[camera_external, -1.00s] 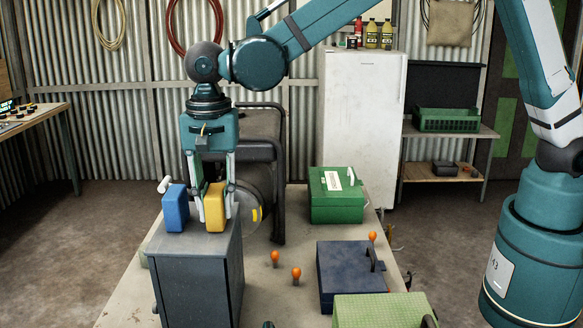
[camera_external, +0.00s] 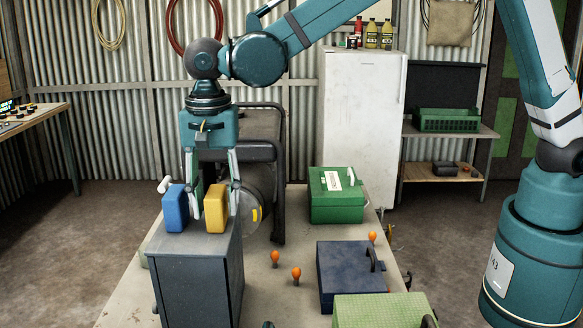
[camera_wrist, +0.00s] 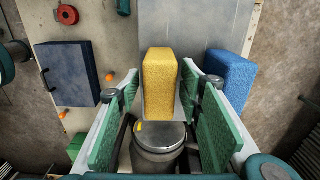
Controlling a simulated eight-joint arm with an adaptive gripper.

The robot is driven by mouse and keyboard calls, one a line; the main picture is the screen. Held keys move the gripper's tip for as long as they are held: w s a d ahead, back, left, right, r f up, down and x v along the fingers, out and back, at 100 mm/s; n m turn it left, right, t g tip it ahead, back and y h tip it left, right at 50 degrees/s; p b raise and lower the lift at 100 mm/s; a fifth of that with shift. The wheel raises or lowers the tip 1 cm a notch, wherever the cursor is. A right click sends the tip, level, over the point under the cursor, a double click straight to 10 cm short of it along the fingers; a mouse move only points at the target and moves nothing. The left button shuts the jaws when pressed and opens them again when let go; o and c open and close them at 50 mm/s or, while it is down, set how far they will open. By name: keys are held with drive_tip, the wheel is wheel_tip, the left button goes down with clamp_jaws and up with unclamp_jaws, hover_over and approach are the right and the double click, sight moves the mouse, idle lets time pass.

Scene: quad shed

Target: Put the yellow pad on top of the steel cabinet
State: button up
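The yellow pad (camera_external: 216,208) stands upright on top of the dark grey steel cabinet (camera_external: 197,280), near its far right edge. A blue pad (camera_external: 175,208) stands beside it on the left. My gripper (camera_external: 215,200) is over the yellow pad, one finger on each side. In the wrist view the yellow pad (camera_wrist: 160,85) sits between the green finger pads of my gripper (camera_wrist: 161,78), with gaps on both sides, so the gripper is open. The blue pad (camera_wrist: 230,75) is just outside the right finger there. The grey cabinet top (camera_wrist: 180,22) shows behind the pads.
The cabinet stands on a workbench (camera_external: 285,250) with orange bulb-like knobs (camera_external: 296,274), a dark blue box (camera_external: 345,275) and a green box (camera_external: 335,200). A dark machine with a frame (camera_external: 265,150) is close behind my gripper. A white fridge (camera_external: 350,130) stands at the back.

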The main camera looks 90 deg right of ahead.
wheel_tip(320, 180, up, 11)
drive_tip(key=shift+r, duration=0.2)
idle(0.4)
drive_tip(key=shift+s, duration=0.1)
idle(0.5)
drive_tip(key=shift+s+d+r, duration=0.1)
drive_tip(key=shift+s+r, duration=0.1)
drive_tip(key=s+d+r+n+t, duration=0.2)
drive_tip(key=s+r+n, duration=0.2)
drive_tip(key=s, duration=0.6)
drive_tip(key=s+d+r+n+t, duration=0.1)
drive_tip(key=s+d+r+n, duration=0.25)
drive_tip(key=s, duration=0.75)
drive_tip(key=s+d+f+n+t, duration=0.1)
drive_tip(key=s+n, duration=0.4)
drive_tip(key=s, duration=0.6)
drive_tip(key=s+d+f+n+t, duration=0.1)
drive_tip(key=s+f+n+t, duration=0.2)
drive_tip(key=s, duration=0.8)
wheel_tip(320, 180, down, 2)
drive_tip(key=shift+d+f+n, duration=0.1)
drive_tip(key=shift+d+n, duration=0.1)
drive_tip(key=shift+n, duration=1.05)
